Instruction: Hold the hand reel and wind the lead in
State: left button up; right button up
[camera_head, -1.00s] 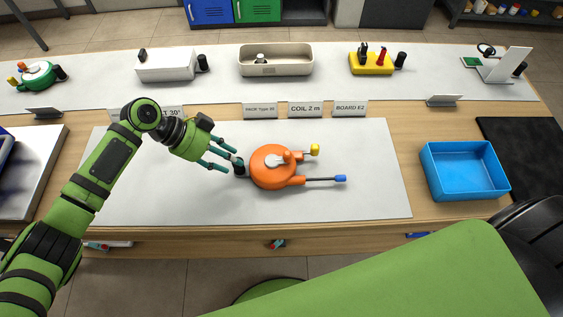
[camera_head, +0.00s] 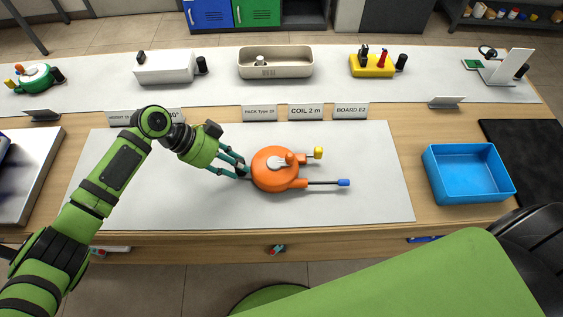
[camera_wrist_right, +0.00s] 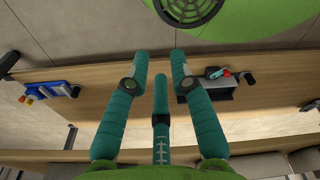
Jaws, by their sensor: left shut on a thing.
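The orange hand reel (camera_head: 272,170) lies on the grey mat in the middle of the table. A crank with a yellow knob (camera_head: 318,153) sticks out at its upper right. The dark lead (camera_head: 320,183) runs out to the right and ends in a blue tip (camera_head: 343,183). My left gripper (camera_head: 241,168) is at the reel's left side, its fingers closed around the dark grip there, which they mostly hide. My right gripper (camera_wrist_right: 158,62) shows in the right wrist view with its fingers apart and nothing between them, over the table's front edge.
An empty blue tray (camera_head: 467,174) stands right of the mat, beside a black mat (camera_head: 530,150). Label cards (camera_head: 305,111) line the mat's back edge. Behind stand a beige bin (camera_head: 276,68), a yellow block (camera_head: 371,68) and a green reel (camera_head: 35,80). The mat around the reel is clear.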

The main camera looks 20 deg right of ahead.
pick_arm(q)
jog(key=shift+c, duration=0.2)
grip_shut()
